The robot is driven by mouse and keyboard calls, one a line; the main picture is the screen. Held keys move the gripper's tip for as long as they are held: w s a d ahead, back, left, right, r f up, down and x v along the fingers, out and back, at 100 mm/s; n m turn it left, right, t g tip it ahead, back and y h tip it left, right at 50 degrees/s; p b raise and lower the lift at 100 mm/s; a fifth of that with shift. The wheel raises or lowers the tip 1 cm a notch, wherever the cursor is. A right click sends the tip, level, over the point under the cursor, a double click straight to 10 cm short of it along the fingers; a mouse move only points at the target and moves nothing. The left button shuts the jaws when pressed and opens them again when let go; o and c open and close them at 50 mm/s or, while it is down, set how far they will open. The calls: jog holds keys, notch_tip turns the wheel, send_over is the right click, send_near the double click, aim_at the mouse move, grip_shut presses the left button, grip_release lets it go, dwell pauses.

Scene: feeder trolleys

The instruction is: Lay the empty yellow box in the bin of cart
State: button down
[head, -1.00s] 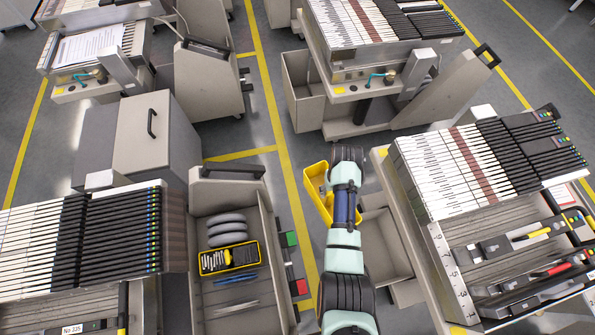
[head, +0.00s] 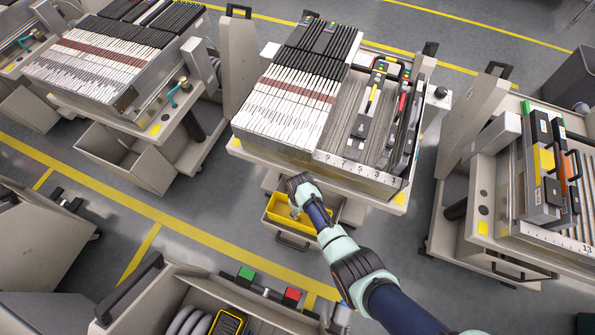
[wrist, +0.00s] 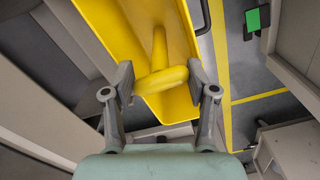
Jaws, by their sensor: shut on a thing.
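The yellow box (head: 283,213) is open-topped and looks empty, with a rounded yellow bar inside it. It also shows in the wrist view (wrist: 115,25), where my gripper (wrist: 160,82) is shut on that bar. In the head view my gripper (head: 297,208) is at the box, under the front edge of the middle cart (head: 370,192). The box overlaps the opening of that cart's grey bin (head: 275,229). I cannot tell whether it touches the bin's floor. My wrist hides part of the box and bin.
The cart's front edge overhangs the back of the bin. The bin has a dark front handle (head: 293,242). An open grey bin (head: 125,155) hangs under the cart at left. A trolley tray with grey rolls (head: 190,320) is at the bottom. Grey floor is free before the bin.

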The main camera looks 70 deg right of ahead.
aim_at(300, 216)
notch_tip(300, 216, down, 22)
jog(key=b, duration=1.7)
jog(key=shift+r, duration=0.1)
jog(key=shift+c, duration=1.2)
grip_release()
jog(key=shift+r, duration=0.1)
notch_tip(300, 216, up, 12)
jog(key=shift+f, duration=0.1)
